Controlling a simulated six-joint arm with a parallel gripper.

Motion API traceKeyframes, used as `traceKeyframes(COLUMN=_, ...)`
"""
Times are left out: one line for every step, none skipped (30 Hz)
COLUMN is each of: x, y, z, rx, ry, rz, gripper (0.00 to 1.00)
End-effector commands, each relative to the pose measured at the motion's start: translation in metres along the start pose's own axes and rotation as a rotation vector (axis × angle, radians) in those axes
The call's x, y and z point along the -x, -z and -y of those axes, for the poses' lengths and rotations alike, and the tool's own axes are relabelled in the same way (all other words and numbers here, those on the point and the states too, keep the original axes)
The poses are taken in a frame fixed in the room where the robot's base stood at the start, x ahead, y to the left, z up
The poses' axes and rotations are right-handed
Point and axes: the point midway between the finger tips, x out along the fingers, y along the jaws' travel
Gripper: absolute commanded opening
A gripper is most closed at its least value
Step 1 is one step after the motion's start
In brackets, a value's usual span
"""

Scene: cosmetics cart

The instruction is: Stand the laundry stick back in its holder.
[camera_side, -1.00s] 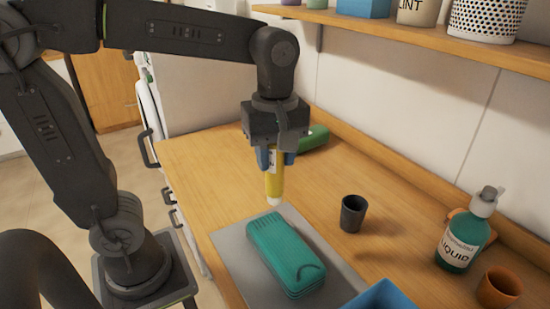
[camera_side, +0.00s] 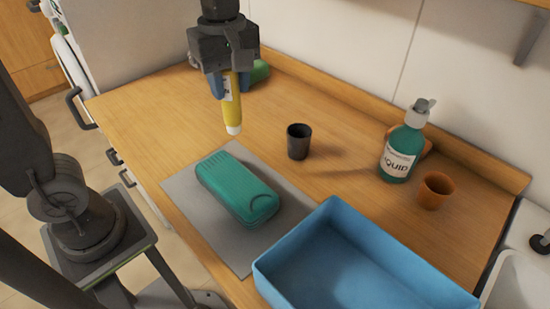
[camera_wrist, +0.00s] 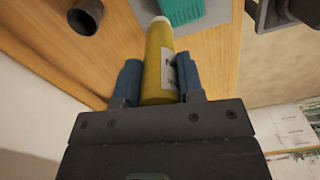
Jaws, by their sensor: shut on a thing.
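The laundry stick (camera_side: 232,107) is a yellow tube with a white tip and a pale label. My gripper (camera_side: 231,82) is shut on its upper part and holds it nearly upright, white tip down, above the counter. In the wrist view the stick (camera_wrist: 158,62) sits between the blue fingers of my gripper (camera_wrist: 157,82). A small dark grey cup (camera_side: 298,143), open at the top and apparently empty, stands right of the stick; it also shows in the wrist view (camera_wrist: 84,17). An orange-brown cup (camera_side: 435,192) stands farther right. The pictures do not mark which cup is the holder.
A teal case (camera_side: 236,187) lies on a grey mat (camera_side: 187,194) in front of the stick. A blue tray (camera_side: 365,262) is at front right. A green liquid bottle (camera_side: 402,146) stands by the wall. A green object (camera_side: 260,71) lies behind my gripper. Counter around the dark cup is clear.

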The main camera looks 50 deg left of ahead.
Motion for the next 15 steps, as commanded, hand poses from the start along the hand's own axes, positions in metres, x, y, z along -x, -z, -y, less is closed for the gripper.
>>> traceKeyframes(x=-0.002, y=0.000, z=-0.018, rx=0.000, ry=0.004, rz=0.001, gripper=0.08)
traceKeyframes(x=-0.002, y=0.000, z=-0.028, rx=0.000, ry=0.005, rz=0.002, gripper=0.08)
traceKeyframes(x=-0.003, y=0.001, z=-0.043, rx=0.000, ry=0.004, rz=0.002, gripper=0.08)
traceKeyframes(x=-0.004, y=0.001, z=-0.053, rx=0.000, ry=0.004, rz=0.002, gripper=0.08)
traceKeyframes(x=-0.006, y=0.001, z=-0.064, rx=0.000, ry=0.004, rz=0.003, gripper=0.08)
traceKeyframes(x=-0.009, y=0.001, z=-0.077, rx=0.000, ry=0.004, rz=0.003, gripper=0.08)
traceKeyframes(x=-0.011, y=0.001, z=-0.087, rx=0.000, ry=0.004, rz=0.004, gripper=0.08)
traceKeyframes(x=-0.013, y=0.001, z=-0.096, rx=0.000, ry=0.004, rz=0.004, gripper=0.08)
traceKeyframes(x=-0.016, y=0.001, z=-0.107, rx=0.000, ry=0.004, rz=0.005, gripper=0.08)
traceKeyframes(x=-0.019, y=0.001, z=-0.115, rx=0.000, ry=0.003, rz=0.005, gripper=0.08)
traceKeyframes(x=-0.021, y=0.001, z=-0.122, rx=0.000, ry=0.003, rz=0.005, gripper=0.08)
traceKeyframes(x=-0.025, y=0.000, z=-0.131, rx=0.000, ry=0.002, rz=0.006, gripper=0.08)
traceKeyframes(x=-0.026, y=0.000, z=-0.136, rx=0.000, ry=0.002, rz=0.006, gripper=0.08)
traceKeyframes(x=-0.029, y=0.000, z=-0.141, rx=0.000, ry=0.002, rz=0.006, gripper=0.08)
traceKeyframes(x=-0.031, y=0.000, z=-0.146, rx=0.000, ry=0.001, rz=0.007, gripper=0.08)
